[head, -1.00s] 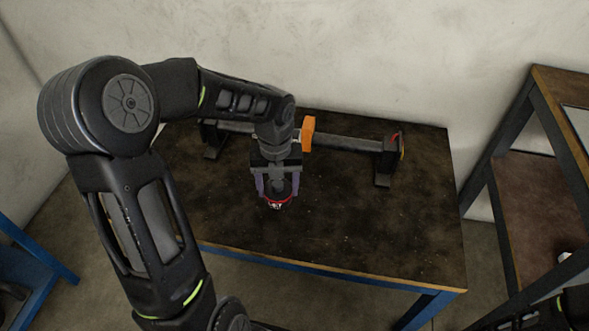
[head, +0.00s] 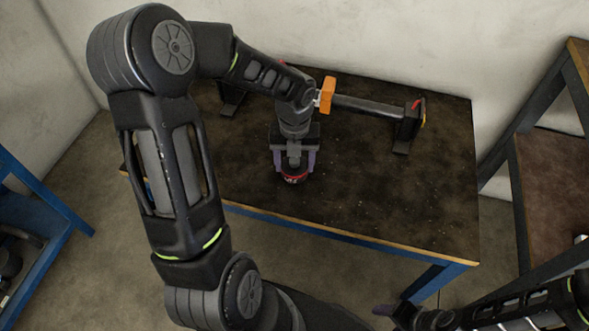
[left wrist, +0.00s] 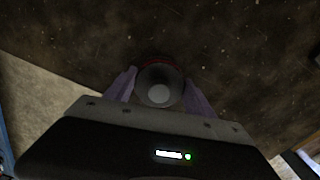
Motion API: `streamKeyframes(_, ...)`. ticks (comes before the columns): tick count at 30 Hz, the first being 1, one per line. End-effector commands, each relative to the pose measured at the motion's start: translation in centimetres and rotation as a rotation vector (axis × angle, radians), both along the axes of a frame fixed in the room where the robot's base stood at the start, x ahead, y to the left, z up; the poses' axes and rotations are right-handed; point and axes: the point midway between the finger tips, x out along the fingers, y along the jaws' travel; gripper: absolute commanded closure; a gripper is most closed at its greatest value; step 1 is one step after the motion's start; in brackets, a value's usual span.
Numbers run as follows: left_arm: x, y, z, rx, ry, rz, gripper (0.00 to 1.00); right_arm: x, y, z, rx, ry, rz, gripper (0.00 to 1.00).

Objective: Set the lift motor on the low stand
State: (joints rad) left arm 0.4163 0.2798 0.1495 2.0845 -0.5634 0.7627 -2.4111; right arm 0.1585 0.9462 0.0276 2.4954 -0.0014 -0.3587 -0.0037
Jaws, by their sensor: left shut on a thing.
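The lift motor (head: 293,178) is a short dark round body with a red band. My left gripper (head: 294,163) is shut on it, with a purple finger at each side, over the front part of the dark table. In the left wrist view the motor (left wrist: 160,85) shows as a grey round end between the fingers. I cannot tell whether it touches the table. A low black stand (head: 368,105), a bar on two end feet, is at the table's back; my arm hides part of it. My right gripper (head: 390,311) is at the bottom edge, its opening unclear.
An orange block (head: 327,93) sits on the stand's bar. The right half of the table (head: 420,210) is bare. A shelf rack (head: 550,170) stands at the right, and a blue-framed rack (head: 45,200) at the left.

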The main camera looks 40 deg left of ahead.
Motion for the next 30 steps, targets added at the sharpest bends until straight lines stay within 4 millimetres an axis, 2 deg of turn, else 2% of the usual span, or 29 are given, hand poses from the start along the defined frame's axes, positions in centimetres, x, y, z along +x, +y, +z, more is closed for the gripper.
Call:
streamKeyframes(6, 0.0, 0.0, -3.0, -0.001, 0.002, -0.001, 1.00, 0.0, 0.0, -1.0, 0.000, 0.000, 0.000, 0.39)
streamKeyframes(19, 0.0, 0.0, -3.5, 0.000, 0.000, 0.000, 1.00, 0.0, 0.0, -1.0, 0.000, 0.000, 0.000, 0.39)
streamKeyframes(20, 0.0, 0.0, -3.6, -0.001, 0.001, 0.000, 0.36, 0.0, 0.0, -1.0, 0.000, 0.000, 0.000, 0.39)
streamKeyframes(27, 0.0, 0.0, -3.5, -0.001, 0.001, 0.000, 0.16, 0.0, 0.0, -1.0, 0.000, 0.000, 0.000, 0.39)
streamKeyframes(30, 0.0, 0.0, -3.5, -0.001, 0.001, 0.000, 0.16, 0.0, 0.0, -1.0, 0.000, 0.000, 0.000, 0.39)
